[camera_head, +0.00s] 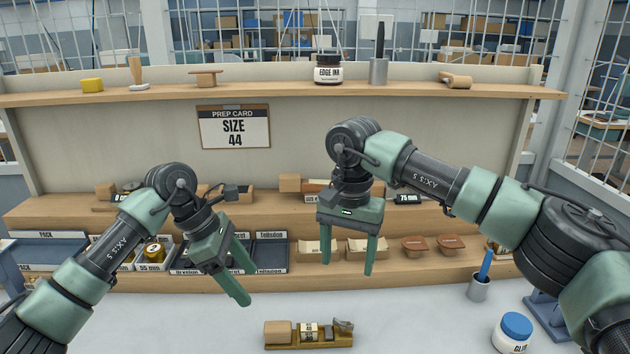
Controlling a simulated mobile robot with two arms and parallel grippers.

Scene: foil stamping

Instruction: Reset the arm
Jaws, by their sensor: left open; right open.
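My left arm comes in from the left, and its green gripper (248,284) hangs tilted in front of the lower shelf bins. Its two fingers are apart with nothing between them. My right arm comes in from the right, and its gripper (347,268) points down in front of the shelf, left of the brown round pieces. Its fingers are apart and empty, with shelf items showing behind. Both grippers are above the white table (190,325), clear of its top. My arms and grippers hide parts of the shelf bins.
A brass fixture with a wooden block (278,333) sits at the table's front middle. A blue-capped glue jar (513,333) and a grey cup (479,289) with a blue tool stand at right. A SIZE 44 prep card (234,127) hangs on the back panel. An EDGE INK jar (328,70) stands on the upper shelf.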

